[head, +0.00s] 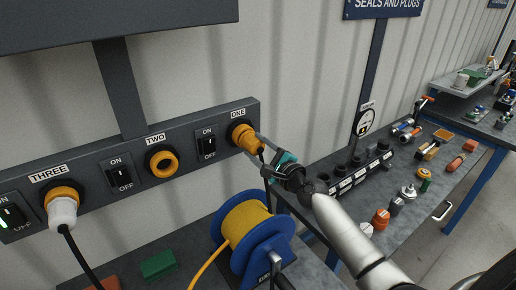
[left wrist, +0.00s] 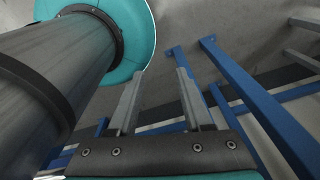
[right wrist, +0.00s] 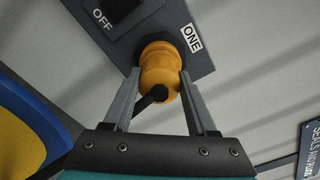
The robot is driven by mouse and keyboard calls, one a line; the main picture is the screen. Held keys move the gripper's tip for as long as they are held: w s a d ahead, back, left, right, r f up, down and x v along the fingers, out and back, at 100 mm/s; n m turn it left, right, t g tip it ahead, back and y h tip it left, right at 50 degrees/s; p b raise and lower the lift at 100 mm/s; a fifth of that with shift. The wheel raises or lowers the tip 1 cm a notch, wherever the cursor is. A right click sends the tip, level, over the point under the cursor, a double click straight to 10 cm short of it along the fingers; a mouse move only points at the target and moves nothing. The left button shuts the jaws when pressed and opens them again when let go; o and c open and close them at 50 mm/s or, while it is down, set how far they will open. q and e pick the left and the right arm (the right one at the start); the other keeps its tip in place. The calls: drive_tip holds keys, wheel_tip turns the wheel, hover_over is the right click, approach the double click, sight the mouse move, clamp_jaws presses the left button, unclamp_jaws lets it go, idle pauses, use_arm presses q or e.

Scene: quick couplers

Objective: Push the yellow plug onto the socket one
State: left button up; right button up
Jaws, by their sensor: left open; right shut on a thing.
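The yellow plug (head: 250,143) is at socket one (head: 236,130), under the ONE label at the right end of the dark panel. In the right wrist view the yellow plug (right wrist: 160,72) points into the panel, with its black cable at its near end. I cannot tell how deep it sits in the socket, whose face is mostly hidden behind it. My right gripper (head: 259,149) is shut on the plug, one finger on each side. My left gripper (left wrist: 161,73) is open and empty, low among blue frame bars, and out of the head view.
Socket two (head: 161,163) is empty. A white plug (head: 63,211) sits at socket three. A blue reel (head: 273,248) with yellow cable stands below socket one, close to my right arm. A bench (head: 350,215) with several fittings is on the right.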

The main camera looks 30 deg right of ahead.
drive_tip(key=shift+w+r, duration=0.15)
drive_tip(key=shift+r, duration=0.05)
drive_tip(key=o, duration=1.2)
drive_tip(key=shift+f, duration=0.1)
drive_tip(key=shift+s+f, duration=0.1)
drive_tip(key=shift+s, duration=0.25)
drive_tip(key=s+d+b, duration=0.1)
drive_tip(key=s, duration=1.3)
drive_tip(key=shift+s, duration=0.2)
drive_tip(key=shift+d, duration=0.1)
